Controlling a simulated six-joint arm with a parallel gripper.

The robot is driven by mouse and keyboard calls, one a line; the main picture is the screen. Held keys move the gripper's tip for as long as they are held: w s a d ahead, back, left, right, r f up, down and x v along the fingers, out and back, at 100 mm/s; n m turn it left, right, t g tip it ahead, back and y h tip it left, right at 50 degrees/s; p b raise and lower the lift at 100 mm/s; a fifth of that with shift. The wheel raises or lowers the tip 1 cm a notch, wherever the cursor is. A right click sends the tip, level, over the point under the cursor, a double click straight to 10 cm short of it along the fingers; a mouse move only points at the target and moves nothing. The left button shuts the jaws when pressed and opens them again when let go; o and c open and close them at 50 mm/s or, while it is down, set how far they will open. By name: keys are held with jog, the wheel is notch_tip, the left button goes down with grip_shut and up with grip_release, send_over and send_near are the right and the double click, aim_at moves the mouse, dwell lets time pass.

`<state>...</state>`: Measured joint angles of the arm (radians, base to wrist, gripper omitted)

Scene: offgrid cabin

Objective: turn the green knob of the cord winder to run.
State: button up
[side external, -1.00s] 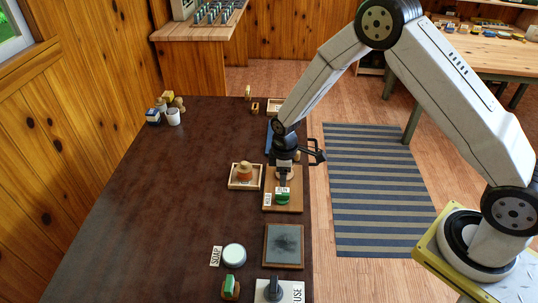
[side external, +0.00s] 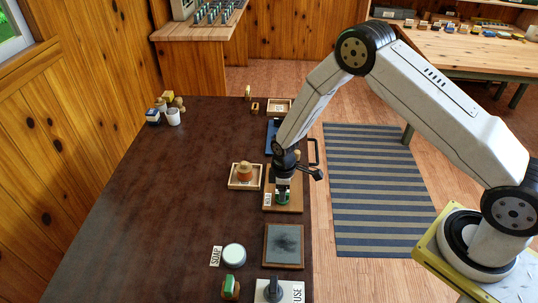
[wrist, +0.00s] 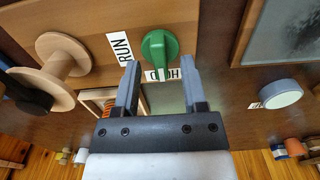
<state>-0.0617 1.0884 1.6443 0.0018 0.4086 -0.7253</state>
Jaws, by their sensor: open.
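The cord winder is a brown wooden board (side external: 296,206) near the table's right edge. Its green knob (wrist: 158,46) shows in the wrist view, with its pointer at the HOLD label (wrist: 165,75), which is partly covered. The RUN label (wrist: 120,46) is to the left of the knob. A wooden spool (wrist: 63,62) is further left on the board. My gripper (wrist: 160,66) is open, with one finger on each side of the knob's pointer; I cannot tell whether they touch it. In the side view my gripper (side external: 283,199) is low over the board and mostly hides the knob.
A dark framed slate (side external: 284,245) lies just in front of the board. A small wooden tray (side external: 233,184) is at its left. A round tin (side external: 234,255), a green-handled block (side external: 230,288) and a USE plate (side external: 292,290) are nearer the front.

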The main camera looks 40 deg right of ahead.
jog(key=shift+f, duration=0.45)
grip_shut()
